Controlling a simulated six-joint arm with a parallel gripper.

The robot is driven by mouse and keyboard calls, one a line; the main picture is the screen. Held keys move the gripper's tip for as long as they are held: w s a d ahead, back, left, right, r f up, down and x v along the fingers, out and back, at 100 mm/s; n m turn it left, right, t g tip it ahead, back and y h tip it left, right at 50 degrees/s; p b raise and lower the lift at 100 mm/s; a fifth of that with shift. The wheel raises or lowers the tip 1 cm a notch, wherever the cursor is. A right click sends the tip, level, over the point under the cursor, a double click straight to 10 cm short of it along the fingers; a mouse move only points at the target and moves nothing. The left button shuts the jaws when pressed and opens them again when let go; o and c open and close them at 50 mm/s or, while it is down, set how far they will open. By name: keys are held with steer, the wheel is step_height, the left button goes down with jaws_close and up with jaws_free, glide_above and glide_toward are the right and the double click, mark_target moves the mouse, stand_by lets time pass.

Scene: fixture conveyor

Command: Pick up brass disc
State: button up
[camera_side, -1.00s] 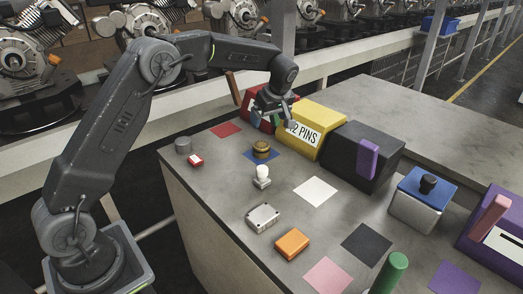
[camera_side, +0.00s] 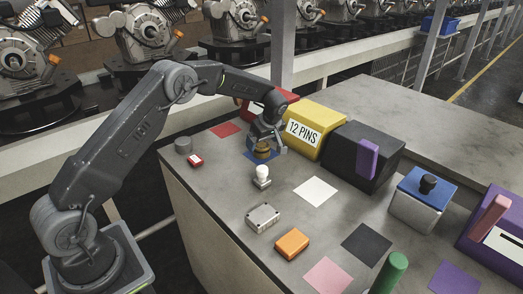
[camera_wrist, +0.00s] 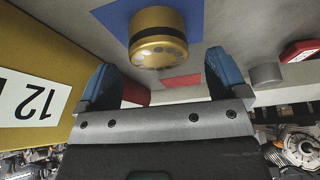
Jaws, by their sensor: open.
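The brass disc (camera_side: 262,151) is a short gold cylinder with a dark band. It sits on the blue square (camera_side: 250,157) on the grey table, and it also shows in the wrist view (camera_wrist: 157,38). My gripper (camera_side: 266,144) is directly over the disc, pointing down, and partly hides it in the side view. In the wrist view my gripper (camera_wrist: 160,80) has its two blue fingers spread wide and nothing between them. The disc stands just beyond the fingertips, in line with the gap.
The yellow 12 PINS box (camera_side: 318,130) stands close to the gripper's right, with a red box (camera_side: 284,97) behind. A white-topped knob (camera_side: 262,176) stands in front of the disc. A grey cylinder (camera_side: 183,145) and small red block (camera_side: 195,161) are at left.

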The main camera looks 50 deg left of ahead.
mark_target(261, 144)
steer(key=x, duration=0.3)
steer(key=shift+w+f, duration=0.1)
steer(key=shift+f, duration=0.05)
steer(key=c, duration=1.2)
steer(key=shift+r, duration=0.65)
steer(key=r, duration=0.3)
steer(key=shift+s+a+r, duration=0.25)
steer(key=shift+a, duration=0.05)
steer(key=s+a+r, duration=0.4)
steer(key=s+a, duration=0.1)
steer(key=s+a+r, duration=0.2)
steer(key=shift+s+a+r, duration=0.15)
steer(key=shift+s+a, duration=0.2)
steer(key=shift+a, duration=0.05)
